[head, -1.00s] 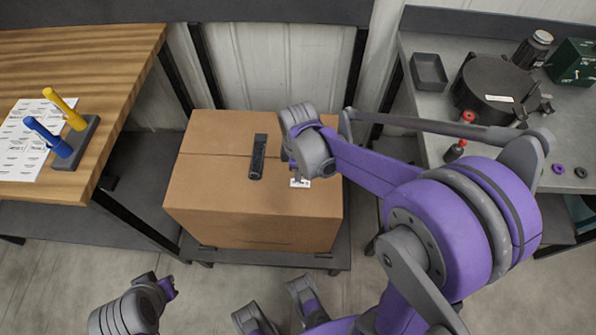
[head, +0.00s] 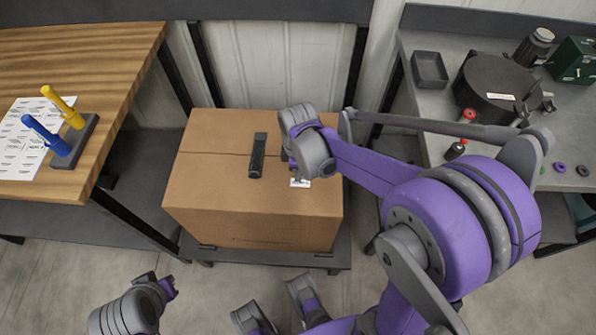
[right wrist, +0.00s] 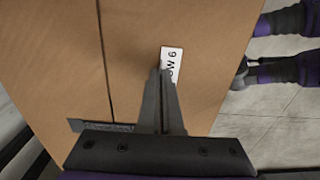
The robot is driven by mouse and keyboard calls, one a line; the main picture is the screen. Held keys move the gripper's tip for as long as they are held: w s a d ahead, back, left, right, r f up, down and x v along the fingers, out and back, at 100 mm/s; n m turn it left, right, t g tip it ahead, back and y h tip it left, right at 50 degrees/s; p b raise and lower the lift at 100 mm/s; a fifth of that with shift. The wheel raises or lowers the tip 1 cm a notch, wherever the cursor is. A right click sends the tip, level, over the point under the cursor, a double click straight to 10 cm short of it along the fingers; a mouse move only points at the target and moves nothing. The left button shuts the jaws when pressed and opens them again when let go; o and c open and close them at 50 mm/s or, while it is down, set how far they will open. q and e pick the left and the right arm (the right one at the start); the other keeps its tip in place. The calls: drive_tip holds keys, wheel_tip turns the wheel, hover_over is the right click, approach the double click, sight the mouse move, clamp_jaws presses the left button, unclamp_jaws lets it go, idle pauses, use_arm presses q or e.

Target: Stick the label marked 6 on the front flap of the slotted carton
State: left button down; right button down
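The brown carton (head: 215,200) stands closed, with a seam across its top. A small white label (head: 299,184) is at the front flap, right of its middle. In the right wrist view the label (right wrist: 174,58) reads "ROW 6" and appears flat against the cardboard (right wrist: 213,50). My right gripper (right wrist: 162,70) has its fingers together over the label's lower left part; I cannot tell whether they pinch it or only press it. In the head view my right gripper (head: 299,176) is mostly hidden by its wrist. My left wrist shows at lower left, without visible fingers.
A dark slim object (head: 257,155) lies across the carton's seam. A wooden table (head: 75,55) at left bears a label sheet (head: 18,150) and a stand (head: 80,145) with yellow and blue tools. A grey bench (head: 440,125) at right holds a tray (head: 429,69) and a round black device (head: 490,88).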

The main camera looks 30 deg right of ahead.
idle(0.4)
drive_tip(key=c, duration=1)
unclamp_jaws()
drive_tip(key=shift+r+p, duration=2.6)
drive_tip(key=shift+r, duration=0.9)
drive_tip(key=s+a+r+m+t+p, duration=0.3)
drive_tip(key=s+r+m+t+p, duration=0.2)
drive_tip(key=s+r+m, duration=0.5)
drive_tip(key=shift+s+a+r+m, duration=0.2)
drive_tip(key=shift+s+r+m, duration=0.3)
drive_tip(key=shift+m, duration=0.3)
